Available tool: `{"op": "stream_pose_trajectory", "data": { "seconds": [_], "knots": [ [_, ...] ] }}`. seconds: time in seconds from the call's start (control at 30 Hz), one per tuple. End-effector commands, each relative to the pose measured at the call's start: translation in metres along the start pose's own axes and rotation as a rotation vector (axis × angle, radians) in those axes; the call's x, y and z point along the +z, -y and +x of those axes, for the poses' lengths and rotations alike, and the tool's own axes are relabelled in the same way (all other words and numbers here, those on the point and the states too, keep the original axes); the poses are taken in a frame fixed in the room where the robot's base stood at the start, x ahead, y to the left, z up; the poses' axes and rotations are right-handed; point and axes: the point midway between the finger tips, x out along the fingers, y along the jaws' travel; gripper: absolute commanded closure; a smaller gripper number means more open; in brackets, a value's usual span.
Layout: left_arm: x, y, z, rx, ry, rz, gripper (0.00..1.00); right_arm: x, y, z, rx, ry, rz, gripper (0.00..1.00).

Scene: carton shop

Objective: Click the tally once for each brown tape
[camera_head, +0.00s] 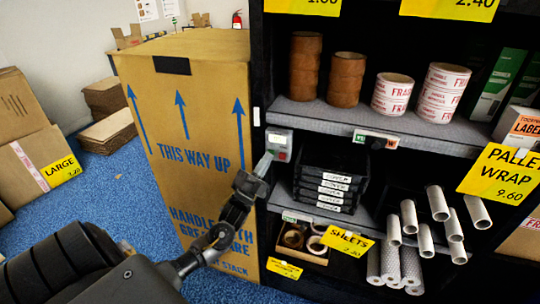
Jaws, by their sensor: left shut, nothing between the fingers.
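The tally (281,140) is a small pale grey box with a red spot, at the left end of the upper shelf's front edge. My left gripper (264,163) is shut and empty, its tips at the tally's lower left; I cannot tell whether they touch it. Brown tape rolls stand in two stacks on the upper shelf, a taller left stack (305,66) and a right stack (346,79). More rolls, some brown, lie in an open carton (312,256) low down, partly hidden. My right gripper is not in view.
White and red FRAGILE rolls (392,95) stand right of the brown stacks. Black trays (331,180) and pale tubes (438,204) fill the shelf below. A tall carton (190,120) stands close left of the shelf. Blue floor (105,193) is open further left.

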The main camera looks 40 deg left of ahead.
Motion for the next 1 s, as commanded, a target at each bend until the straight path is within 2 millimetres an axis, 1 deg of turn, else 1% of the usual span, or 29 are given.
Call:
{"op": "stream_pose_trajectory", "data": {
  "seconds": [0.23, 0.5, 0.87, 1.0],
  "knots": [
    [-0.001, 0.002, -0.001, 0.000, 0.001, 0.000, 1.00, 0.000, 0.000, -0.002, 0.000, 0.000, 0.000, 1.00],
    [-0.008, 0.009, -0.010, 0.001, 0.001, -0.001, 1.00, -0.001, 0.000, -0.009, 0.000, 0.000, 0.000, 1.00],
    [-0.009, 0.009, -0.013, 0.000, 0.001, 0.000, 1.00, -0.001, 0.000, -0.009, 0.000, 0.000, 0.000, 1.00],
    [-0.013, 0.014, -0.017, 0.001, 0.001, -0.001, 1.00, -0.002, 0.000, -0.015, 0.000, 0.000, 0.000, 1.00]
  ]
}}
